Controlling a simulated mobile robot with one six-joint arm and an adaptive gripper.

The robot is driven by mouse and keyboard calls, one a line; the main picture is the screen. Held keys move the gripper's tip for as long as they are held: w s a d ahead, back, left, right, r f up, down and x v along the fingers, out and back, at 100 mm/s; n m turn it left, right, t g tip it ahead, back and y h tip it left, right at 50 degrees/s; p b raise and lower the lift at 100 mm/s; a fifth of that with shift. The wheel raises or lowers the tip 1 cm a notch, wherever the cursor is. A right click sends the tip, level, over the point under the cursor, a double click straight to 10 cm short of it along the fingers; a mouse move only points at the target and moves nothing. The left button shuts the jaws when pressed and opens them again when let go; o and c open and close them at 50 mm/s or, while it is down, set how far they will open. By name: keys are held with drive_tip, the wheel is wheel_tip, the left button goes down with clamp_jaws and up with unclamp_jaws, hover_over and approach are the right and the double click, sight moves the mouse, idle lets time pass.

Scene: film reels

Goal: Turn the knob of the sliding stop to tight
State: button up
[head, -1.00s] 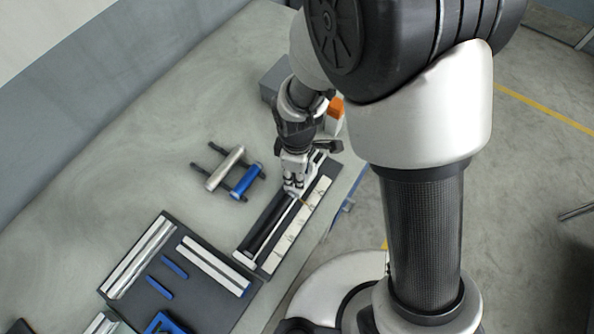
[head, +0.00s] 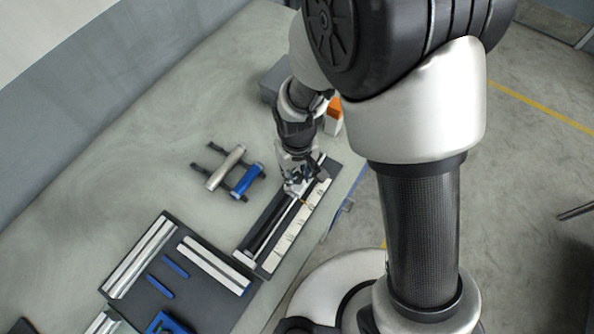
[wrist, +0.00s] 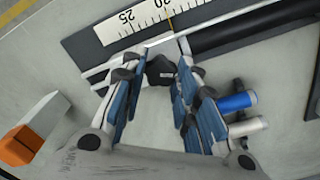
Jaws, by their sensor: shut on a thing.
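A black fixture (head: 268,268) with a pale scale strip (head: 290,232) and a silver rod lies along the table's right edge. The scale also shows at the top of the wrist view (wrist: 136,22), with the numbers 20 and 25 readable. My gripper (head: 293,188) points down over the fixture's rod. In the wrist view its blue-padded fingers stand on both sides of the sliding stop's black knob (wrist: 160,72) and are shut on it. A thin pointer of the stop lies over the scale near 20. In the head view the knob is hidden by my gripper.
Silver and blue rollers (head: 248,180) on a dark frame lie left of the fixture. A dark mat (head: 205,297) with metal bars and blue strips lies at the front left. A grey and orange block (head: 334,108) stands behind my gripper. The table's middle left is clear.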

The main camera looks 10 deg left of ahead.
sight(298, 176)
drive_tip(key=m, duration=1.3)
idle(0.7)
drive_tip(key=o, duration=1.1)
drive_tip(key=shift+r, duration=0.1)
wheel_tip(298, 176, up, 12)
drive_tip(key=shift+f, duration=0.1)
